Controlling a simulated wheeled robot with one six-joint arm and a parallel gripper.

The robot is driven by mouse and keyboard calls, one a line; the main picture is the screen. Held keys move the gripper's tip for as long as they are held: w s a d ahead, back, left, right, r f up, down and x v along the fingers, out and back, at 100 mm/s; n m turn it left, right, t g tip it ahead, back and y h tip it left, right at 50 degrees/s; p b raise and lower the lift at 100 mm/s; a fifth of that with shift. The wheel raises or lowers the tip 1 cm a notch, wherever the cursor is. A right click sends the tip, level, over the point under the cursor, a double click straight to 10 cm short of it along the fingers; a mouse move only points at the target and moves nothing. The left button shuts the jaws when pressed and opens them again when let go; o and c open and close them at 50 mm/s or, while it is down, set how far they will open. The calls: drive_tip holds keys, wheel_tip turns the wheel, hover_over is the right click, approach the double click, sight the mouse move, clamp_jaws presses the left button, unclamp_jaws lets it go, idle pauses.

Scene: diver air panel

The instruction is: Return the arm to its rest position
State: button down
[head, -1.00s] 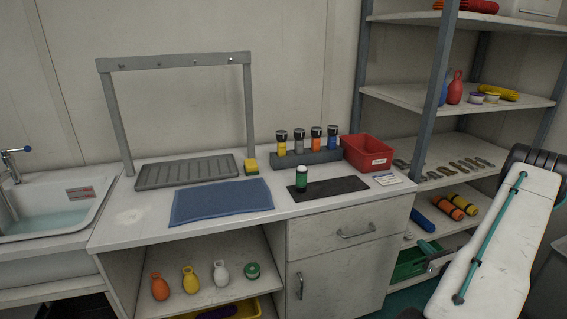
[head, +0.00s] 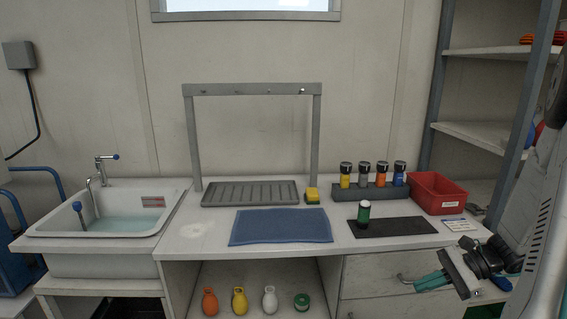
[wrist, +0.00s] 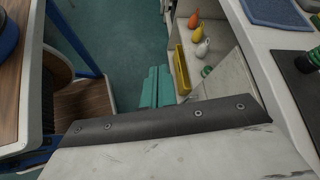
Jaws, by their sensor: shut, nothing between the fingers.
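My gripper (head: 432,282) is at the lower right of the head view, in front of the drawers of the bench (head: 190,270). Its teal fingers point left and are shut together with nothing between them. My arm folds at the right edge of that view. In the wrist view the teal fingers (wrist: 157,88) show side by side over the green floor, apart from the bench shelf. A large pale part with a dark bolted edge fills the lower wrist view and hides what is below.
On the bench are a blue mat (head: 280,227), a green-and-black cylinder (head: 364,213) on a dark mat, a rack of bottles (head: 372,190) and a red bin (head: 437,192). A sink (head: 110,222) is left, shelving right. Open floor (wrist: 115,50) lies beside the bench.

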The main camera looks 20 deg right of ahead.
drive_tip(key=s+a+r+n+g+h, duration=0.1)
drive_tip(key=s+a+r+n+h, duration=0.4)
drive_tip(key=a+r+n, duration=0.4)
drive_tip(key=s+a+r+n+g+h, duration=0.2)
drive_tip(key=s+a+r+n+h, duration=0.4)
drive_tip(key=a+r+n, duration=0.3)
drive_tip(key=s+a, duration=0.1)
drive_tip(key=a, duration=0.3)
drive_tip(key=shift+s+r+n, duration=0.3)
drive_tip(key=shift+s+r, duration=0.1)
